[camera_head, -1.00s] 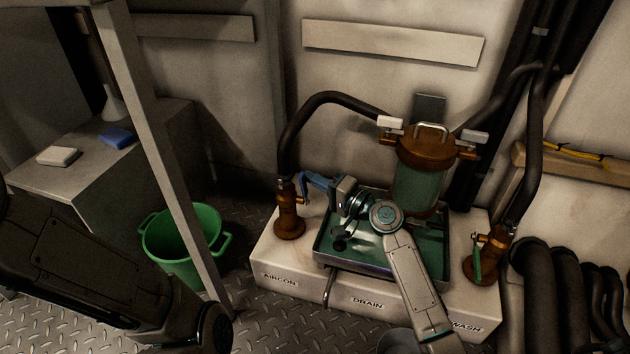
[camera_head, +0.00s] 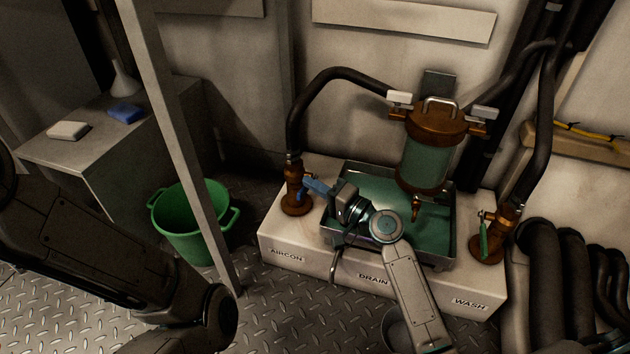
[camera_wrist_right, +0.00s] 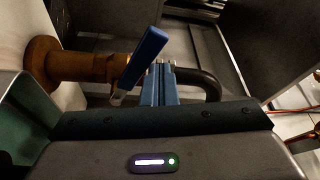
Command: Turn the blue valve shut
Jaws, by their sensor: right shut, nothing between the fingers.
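The blue valve is a blue lever (camera_wrist_right: 143,57) on a brown copper fitting (camera_head: 295,192) at the AIRCON end of the white base. In the right wrist view the lever stands tilted on the fitting. My right gripper (camera_head: 321,187) reaches in from the right, to the lever's side. Its blue-grey fingers (camera_wrist_right: 160,68) are shut with nothing between them, close beside the lever; I cannot tell whether they touch it. In the head view the fingers and lever overlap in similar blue. My left arm shows at the left, its gripper out of view.
A copper strainer (camera_head: 427,150) stands over a tray of green liquid (camera_head: 445,262) at the middle of the base. A green-handled valve (camera_head: 485,240) is at the WASH end. A post (camera_head: 182,140) and a green bucket (camera_head: 182,240) stand left. Black hoses rise behind.

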